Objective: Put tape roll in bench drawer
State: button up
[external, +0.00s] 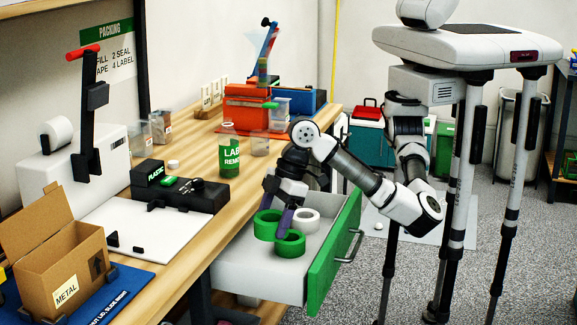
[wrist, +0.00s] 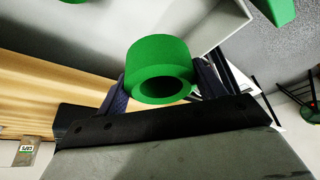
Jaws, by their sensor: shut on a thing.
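The bench drawer (external: 262,270) is pulled open, with a grey body and a green front. My gripper (external: 273,216) points down into it. In the external view, its fingers straddle the left green tape roll (external: 266,226), which appears to be the one held. In the wrist view, a green tape roll (wrist: 160,62) sits between the two dark fingers, its hole facing the camera. Another green tape roll (external: 290,246) is close beside the right finger. A white tape roll (external: 307,216) lies behind them in the drawer. The held roll's height above the drawer floor is unclear.
The wooden bench (external: 216,205) runs along the left. On it are a cardboard box (external: 62,262) marked METAL, a black holder (external: 180,197), a green-labelled bottle (external: 229,155) and an orange box (external: 247,112). The drawer's green front and handle (external: 350,246) stick out over the floor.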

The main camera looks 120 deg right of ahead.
notch_tip(320, 180, down, 12)
jog(key=shift+r, duration=0.15)
dwell(0.4)
jog(key=o, duration=1)
jog(key=shift+o, duration=0.2)
jog(key=v, duration=1.2)
